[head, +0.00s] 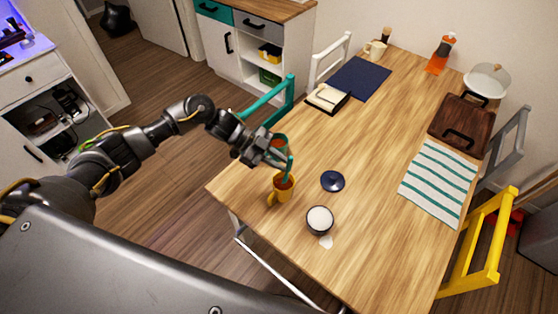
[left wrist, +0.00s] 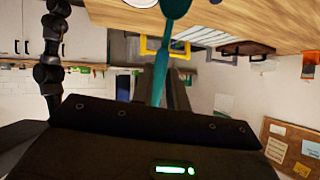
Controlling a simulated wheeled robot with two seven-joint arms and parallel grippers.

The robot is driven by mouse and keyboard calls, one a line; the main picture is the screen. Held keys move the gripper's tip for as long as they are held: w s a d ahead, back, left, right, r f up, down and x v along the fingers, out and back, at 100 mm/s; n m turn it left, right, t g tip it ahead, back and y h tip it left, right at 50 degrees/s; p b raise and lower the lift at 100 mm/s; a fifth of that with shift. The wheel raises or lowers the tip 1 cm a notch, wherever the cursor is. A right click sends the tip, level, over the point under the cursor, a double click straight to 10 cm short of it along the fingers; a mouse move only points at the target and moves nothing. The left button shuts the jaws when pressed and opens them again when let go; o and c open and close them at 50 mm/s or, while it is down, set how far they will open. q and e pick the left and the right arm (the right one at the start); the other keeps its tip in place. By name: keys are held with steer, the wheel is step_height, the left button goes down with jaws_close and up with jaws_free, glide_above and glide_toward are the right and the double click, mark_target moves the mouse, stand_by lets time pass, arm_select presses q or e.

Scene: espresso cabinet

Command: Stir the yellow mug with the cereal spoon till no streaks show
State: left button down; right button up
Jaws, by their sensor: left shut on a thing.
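The yellow mug (head: 283,189) stands upright near the left edge of the wooden table, with something brown inside. My left gripper (head: 284,162) is shut on the teal cereal spoon (head: 290,167) just above the mug. The spoon hangs bowl-down, its lower end over the mug's opening in the head view. In the left wrist view, the spoon (left wrist: 160,75) runs from the jaws toward the table, and its bowl shows uncovered at the top edge. Whether it dips into the mug I cannot tell. Streaks are too small to make out. My right gripper is not in view.
A teal cup (head: 279,144) stands just behind my left gripper. A striped cloth (head: 438,182) lies farther right; the middle of the table is clear.

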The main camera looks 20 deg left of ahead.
arm_select(q)
step_height(320, 180, up, 5)
steer(key=p, duration=0.3)
steer(key=shift+p, duration=0.3)
steer(key=shift+f, duration=0.1)
stand_by(0.4)
step_height(320, 180, up, 4)
steer(key=a+n+t+y+b, duration=0.1)
steer(key=n+t+b, duration=0.4)
steer(key=s+a+f+n+t+y+b, duration=0.1)
steer(key=s+a+f+n+t+b, duration=0.1)
steer(key=s+a+b, duration=0.4)
steer(key=shift+s+a+f+b, duration=0.15)
steer(key=shift+a+f+b, duration=0.1)
steer(key=shift+f+b, duration=0.5)
